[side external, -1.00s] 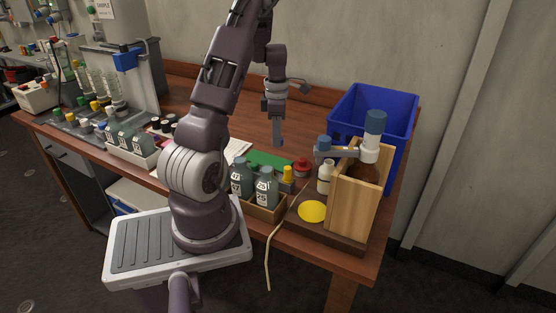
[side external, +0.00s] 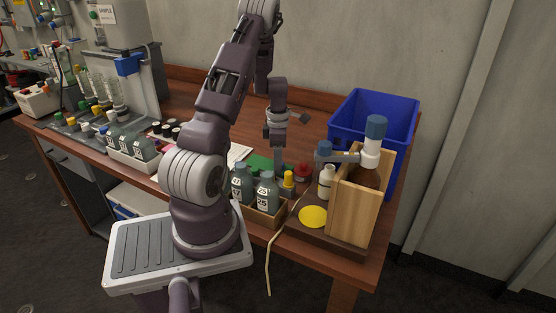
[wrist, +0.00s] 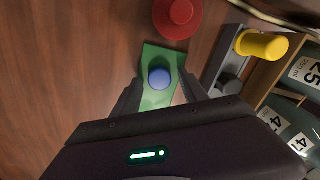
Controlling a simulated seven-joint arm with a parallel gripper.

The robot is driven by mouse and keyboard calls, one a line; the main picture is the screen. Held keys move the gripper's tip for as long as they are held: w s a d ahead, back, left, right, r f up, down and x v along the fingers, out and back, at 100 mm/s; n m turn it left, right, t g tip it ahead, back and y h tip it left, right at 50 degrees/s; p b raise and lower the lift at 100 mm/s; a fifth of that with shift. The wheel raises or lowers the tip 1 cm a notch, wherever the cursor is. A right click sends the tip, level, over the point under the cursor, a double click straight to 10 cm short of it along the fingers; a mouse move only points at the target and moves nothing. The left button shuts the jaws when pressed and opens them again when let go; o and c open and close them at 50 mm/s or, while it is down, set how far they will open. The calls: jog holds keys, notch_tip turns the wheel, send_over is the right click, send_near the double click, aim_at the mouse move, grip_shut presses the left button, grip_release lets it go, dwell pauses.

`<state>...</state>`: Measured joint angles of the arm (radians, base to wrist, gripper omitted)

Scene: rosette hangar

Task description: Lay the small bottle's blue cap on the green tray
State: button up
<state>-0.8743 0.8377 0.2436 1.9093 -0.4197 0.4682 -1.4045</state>
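The green tray (wrist: 152,101) lies flat on the bench in the wrist view. It also shows in the side view (side external: 258,163), partly behind my arm. The round blue cap (wrist: 160,77) appears over the tray's middle in the wrist view and looks to rest on it. My gripper (side external: 279,164) points down at the tray. Its dark fingers stand apart on either side of the cap, with green showing between. The cap is not distinct in the side view. A small white bottle (side external: 326,185) stands upright beside the wooden holder.
A red lidded item (wrist: 178,14) and a yellow-capped item (wrist: 262,45) stand close to the tray. Grey labelled bottles (side external: 265,191) stand in a wooden box. A blue bin (side external: 373,115) is behind at right. Bare bench lies left of the tray in the wrist view.

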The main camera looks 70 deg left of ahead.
jog(key=shift+r, duration=0.1)
notch_tip(320, 180, up, 12)
jog(key=w+d+r+m+t, duration=0.1)
jog(key=w+d+r+m, duration=0.1)
jog(key=d+r+m, duration=0.4)
jog(key=w+d+r+m+t, duration=0.1)
jog(key=w+d+r+m, duration=0.25)
jog(key=d, duration=0.45)
jog(key=s+d+r+m+t, duration=0.1)
jog(key=s+d+r+m, duration=0.2)
jog(key=s+d+m, duration=0.4)
jog(key=s+d+r+m+t, duration=0.2)
jog(key=s+d+m, duration=0.6)
jog(key=d+m, duration=0.7)
jog(key=shift+d+r+m+t, duration=0.3)
jog(key=shift+d+r+m, duration=0.1)
jog(key=shift+r+m, duration=0.2)
